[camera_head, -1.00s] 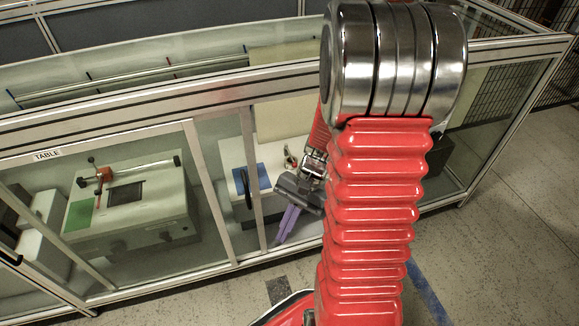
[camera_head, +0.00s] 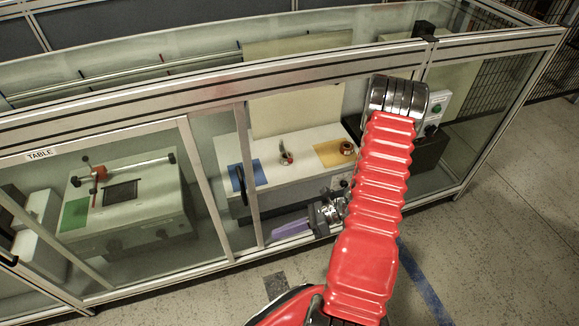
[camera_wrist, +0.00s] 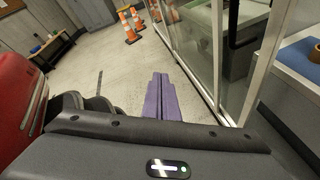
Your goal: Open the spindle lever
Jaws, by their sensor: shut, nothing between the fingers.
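In the head view, my gripper (camera_head: 282,232) is shut and empty, its purple fingers pointing left, low in front of the white bench (camera_head: 305,182). In the wrist view, its fingers (camera_wrist: 160,82) lie side by side over the floor, touching nothing. A small red-and-metal fitting (camera_head: 287,158) stands on the bench, above and behind the gripper. A grey machine (camera_head: 130,215) at left carries a red block (camera_head: 99,172) with a thin rod and dark knobs. I cannot tell for sure which part is the spindle lever.
A glazed frame with a black door handle (camera_head: 241,184) stands left of the gripper; it also shows in the wrist view (camera_wrist: 236,25). The bench has a blue mat (camera_head: 249,174) and a yellow mat (camera_head: 334,153). Orange cones (camera_wrist: 129,28) stand on open floor.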

